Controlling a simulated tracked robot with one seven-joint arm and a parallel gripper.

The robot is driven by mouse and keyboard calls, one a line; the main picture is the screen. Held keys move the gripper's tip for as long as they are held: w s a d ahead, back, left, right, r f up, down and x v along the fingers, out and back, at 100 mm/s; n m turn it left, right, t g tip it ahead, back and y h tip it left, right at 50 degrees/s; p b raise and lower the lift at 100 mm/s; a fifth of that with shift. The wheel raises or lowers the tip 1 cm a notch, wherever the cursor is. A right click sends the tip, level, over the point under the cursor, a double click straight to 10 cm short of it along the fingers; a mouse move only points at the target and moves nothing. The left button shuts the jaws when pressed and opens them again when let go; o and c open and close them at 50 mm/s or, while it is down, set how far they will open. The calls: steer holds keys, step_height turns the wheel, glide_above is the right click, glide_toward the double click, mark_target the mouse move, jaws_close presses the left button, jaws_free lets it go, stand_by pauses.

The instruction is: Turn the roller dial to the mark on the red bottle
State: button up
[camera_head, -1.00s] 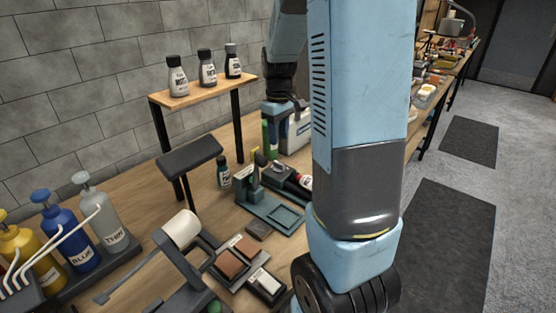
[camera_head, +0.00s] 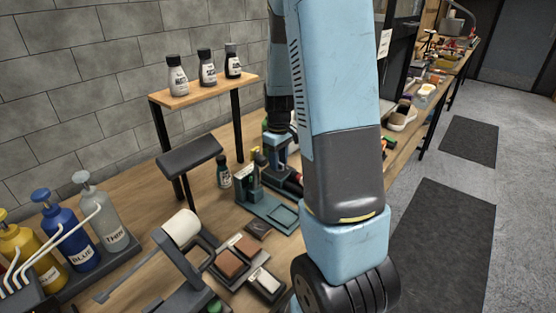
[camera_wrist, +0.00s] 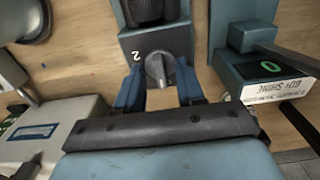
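In the wrist view a grey pointer knob, the dial (camera_wrist: 158,69), sits on the face of a blue-grey block (camera_wrist: 178,42). A white mark that looks like a 2 is at its left. A black cylinder (camera_wrist: 145,10), perhaps the roller, lies just beyond. My gripper (camera_wrist: 160,78) is open, with one blue finger on each side of the knob; I cannot tell if they touch it. In the head view my gripper is mostly hidden low over the bench.
A device with a green digit (camera_wrist: 271,66) and a printed label stands close right of the gripper. A pale box (camera_wrist: 40,135) lies at left. In the head view, a blue-grey stand (camera_head: 268,210) and small dark bottle (camera_head: 223,172) are close by; a shelf (camera_head: 205,88) holds bottles.

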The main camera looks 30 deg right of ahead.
jaws_close()
stand_by(0.5)
steer(key=m, duration=0.5)
steer(key=shift+m, duration=0.4)
steer(key=m, duration=0.5)
steer(key=shift+m, duration=0.4)
jaws_free()
steer(key=shift+r, duration=0.1)
step_height(320, 180, up, 14)
steer(key=shift+f, duration=0.2)
stand_by(0.5)
